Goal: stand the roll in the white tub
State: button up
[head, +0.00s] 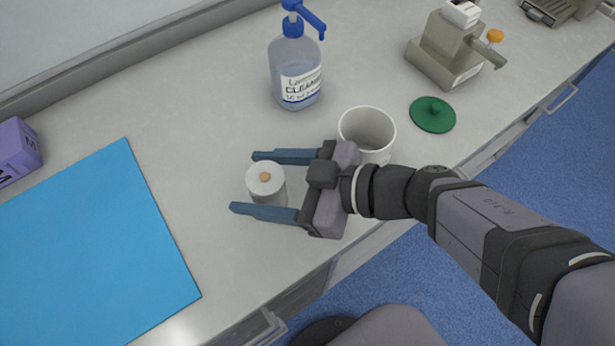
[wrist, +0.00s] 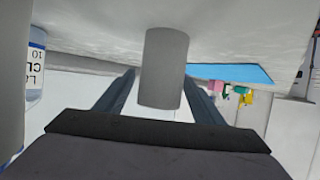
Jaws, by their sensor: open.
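The roll (head: 267,188) is a pale grey-white cylinder with a tan core, standing upright on the counter. My gripper (head: 242,181) is open, with one blue finger on each side of the roll. In the wrist view the roll (wrist: 163,68) stands between the two fingers (wrist: 163,92), with a gap on each side. The white tub (head: 366,130) stands upright and open-topped behind my gripper's wrist, which hides part of its lower side. The tub looks empty as far as I can see inside.
A pump bottle of cleaner (head: 294,70) stands behind the tub. A green lid (head: 432,114) lies right of the tub, near a grey-beige device (head: 445,50). A blue mat (head: 90,250) covers the left counter, with a purple box (head: 15,152) beyond it.

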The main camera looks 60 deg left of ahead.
jog(key=p+v, duration=0.1)
jog(key=v, duration=0.7)
jog(key=shift+w+d+r, duration=0.1)
jog(key=shift+w+d, duration=0.15)
jog(key=shift+d, duration=0.05)
